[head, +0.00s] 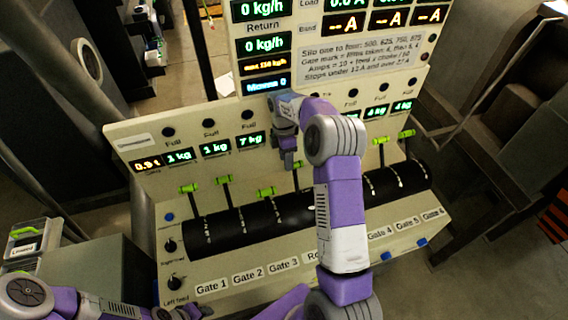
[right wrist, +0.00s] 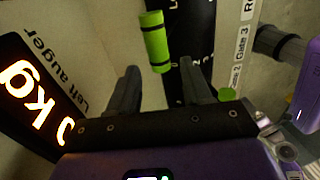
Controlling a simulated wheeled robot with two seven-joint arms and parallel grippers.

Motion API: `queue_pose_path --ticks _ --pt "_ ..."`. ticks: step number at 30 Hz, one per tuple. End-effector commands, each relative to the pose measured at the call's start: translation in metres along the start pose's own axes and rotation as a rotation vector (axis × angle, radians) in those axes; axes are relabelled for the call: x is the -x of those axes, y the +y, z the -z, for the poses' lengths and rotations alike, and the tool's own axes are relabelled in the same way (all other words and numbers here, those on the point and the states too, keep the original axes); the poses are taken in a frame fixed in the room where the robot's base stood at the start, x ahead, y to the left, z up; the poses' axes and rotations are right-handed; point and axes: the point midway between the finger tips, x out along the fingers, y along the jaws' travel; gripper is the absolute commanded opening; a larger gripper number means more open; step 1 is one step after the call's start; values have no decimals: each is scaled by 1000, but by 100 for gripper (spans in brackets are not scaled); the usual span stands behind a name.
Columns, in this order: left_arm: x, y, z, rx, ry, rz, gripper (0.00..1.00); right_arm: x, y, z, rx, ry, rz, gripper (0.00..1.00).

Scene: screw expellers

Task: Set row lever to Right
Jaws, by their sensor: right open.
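The console (head: 150,128) has a row of green-handled levers over a black drum. The label starting "Ro" right of Gate 3 is partly covered by my right arm. A green handle (head: 298,164) shows just beside my right gripper (head: 287,164); I cannot tell surely that it is the row lever. In the right wrist view, my right gripper (right wrist: 160,82) is open, its two dark fingers apart and empty. A green handle (right wrist: 155,42) stands ahead of the gap between the fingertips. My left arm shows at the lower left in the head view; its gripper is not clearly seen.
Other levers stand left, such as the Gate 3 lever (head: 266,192), and right, such as one near Gate 4 (head: 380,141). The display panel (head: 350,62) rises behind my right arm. Knobs (head: 170,245) sit at the console's left end.

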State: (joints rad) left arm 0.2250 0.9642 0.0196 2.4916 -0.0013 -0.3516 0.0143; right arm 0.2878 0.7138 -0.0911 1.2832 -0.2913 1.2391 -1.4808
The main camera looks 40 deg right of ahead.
Motion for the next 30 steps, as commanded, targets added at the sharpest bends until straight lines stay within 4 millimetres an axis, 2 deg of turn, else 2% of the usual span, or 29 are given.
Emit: queue_pose_path --ticks 3,9,19,28,30 --pt "2 1 0 0 1 0 43 -19 -1 0 1 0 4 49" --pt "4 2 0 0 1 0 43 -39 0 0 0 0 1 49" --pt "4 2 0 0 1 0 43 -43 0 0 0 0 0 48" --pt "4 2 0 0 1 0 43 -43 0 0 0 0 0 2" --pt "4 2 0 0 1 0 43 -43 0 0 0 0 0 0"
